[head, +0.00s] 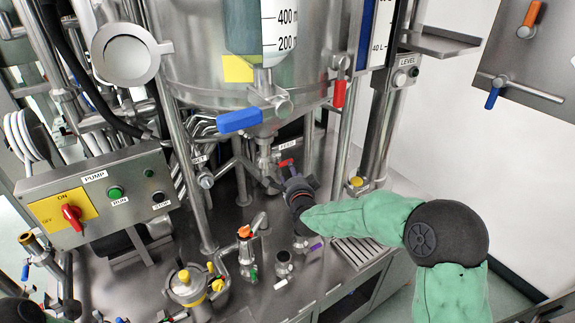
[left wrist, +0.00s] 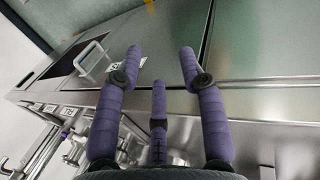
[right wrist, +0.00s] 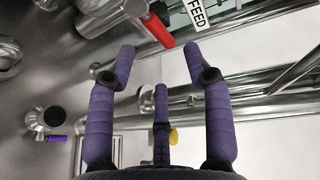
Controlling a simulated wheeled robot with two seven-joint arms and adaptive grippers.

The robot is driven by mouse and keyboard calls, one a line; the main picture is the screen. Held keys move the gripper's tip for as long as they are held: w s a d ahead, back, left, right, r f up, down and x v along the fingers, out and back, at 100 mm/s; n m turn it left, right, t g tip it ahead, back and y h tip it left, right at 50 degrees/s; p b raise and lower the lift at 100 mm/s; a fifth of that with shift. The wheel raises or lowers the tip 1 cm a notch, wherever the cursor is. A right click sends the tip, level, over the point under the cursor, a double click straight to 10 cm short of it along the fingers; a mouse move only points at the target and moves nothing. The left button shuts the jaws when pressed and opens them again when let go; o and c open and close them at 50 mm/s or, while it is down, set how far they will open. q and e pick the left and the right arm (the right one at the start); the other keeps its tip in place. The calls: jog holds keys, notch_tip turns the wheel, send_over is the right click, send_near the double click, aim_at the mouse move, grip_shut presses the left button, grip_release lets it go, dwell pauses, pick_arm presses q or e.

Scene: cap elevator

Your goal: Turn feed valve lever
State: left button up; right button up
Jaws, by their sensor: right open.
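The feed valve lever (head: 287,163) is a small red handle on the steel pipework below the tank, close to the FEED label (head: 288,146). My right gripper (head: 291,178) is beside it, just below and to the right, and partly hides the valve. In the right wrist view the red lever (right wrist: 160,30) lies just beyond the fingertips of the open right gripper (right wrist: 159,50), slanting towards the gap between them, with no clear contact. The FEED label (right wrist: 196,12) is just right of it. My left gripper (left wrist: 160,55) is open and empty in the left wrist view.
Above hang a blue valve handle (head: 239,120) and another red handle (head: 339,93). The pump box (head: 97,196) stands at left. A steel vertical pipe (head: 190,165) and small fittings (head: 283,262) crowd the bench. The white wall side at right is open.

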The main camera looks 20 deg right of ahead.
aim_at(282, 164)
jog(key=x, duration=0.7)
jog(key=shift+w+f, duration=0.1)
jog(key=shift+w, duration=0.05)
grip_shut()
